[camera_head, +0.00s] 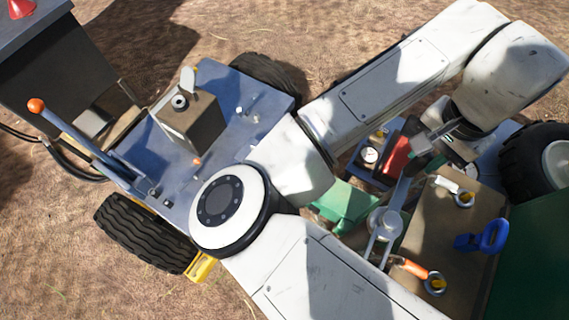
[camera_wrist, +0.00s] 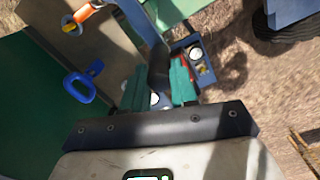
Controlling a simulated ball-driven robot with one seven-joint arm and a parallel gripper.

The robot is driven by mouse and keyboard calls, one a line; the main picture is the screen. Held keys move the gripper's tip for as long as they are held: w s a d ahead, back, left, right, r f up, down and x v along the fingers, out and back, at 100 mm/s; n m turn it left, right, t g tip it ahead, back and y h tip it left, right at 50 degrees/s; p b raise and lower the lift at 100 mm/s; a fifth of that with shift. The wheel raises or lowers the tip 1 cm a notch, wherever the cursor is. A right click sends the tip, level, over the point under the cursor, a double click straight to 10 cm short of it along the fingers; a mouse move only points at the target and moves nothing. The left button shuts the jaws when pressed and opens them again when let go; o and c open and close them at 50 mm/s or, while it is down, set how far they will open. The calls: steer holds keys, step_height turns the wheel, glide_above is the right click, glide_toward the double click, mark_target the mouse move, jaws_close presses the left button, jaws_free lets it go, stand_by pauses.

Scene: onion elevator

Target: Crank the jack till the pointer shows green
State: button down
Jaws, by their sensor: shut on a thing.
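My gripper (camera_head: 423,148) is at the right of the head view, shut on the dark grip of the jack's crank. In the wrist view, its green fingers (camera_wrist: 166,82) press on either side of the dark crank grip (camera_wrist: 159,66). The grey crank arm (camera_head: 400,197) runs down from the gripper to a round hub (camera_head: 385,222). A small box with a white dial (camera_head: 369,155) stands left of the gripper; it also shows in the wrist view (camera_wrist: 196,55). The pointer and the colour it shows are too small to read.
A blue handle (camera_head: 488,238) and an orange-handled part (camera_head: 408,266) sit on the brown panel (camera_head: 440,225) near the crank. A green block (camera_head: 345,204) lies left of the hub. A blue platform with an orange-tipped lever (camera_head: 37,106) stands at the left.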

steer(key=shift+s+d+f, duration=0.15)
steer(key=shift+s+d, duration=0.05)
steer(key=shift+s, duration=0.1)
steer(key=shift+s+d+m, duration=0.4)
steer(key=shift+d+m, duration=0.1)
steer(key=shift+m, duration=0.3)
steer(key=shift+s, duration=0.1)
steer(key=shift+s+d+m, duration=0.15)
steer(key=shift+d+m, duration=0.05)
steer(key=shift+m, duration=0.2)
steer(key=shift+a, duration=0.15)
steer(key=shift+w+a+n+p, duration=0.5)
steer(key=shift+w+n, duration=0.15)
steer(key=shift+n, duration=0.25)
steer(key=c, duration=0.8)
jaws_free()
steer(key=shift+w, duration=0.1)
steer(key=shift+o, duration=0.2)
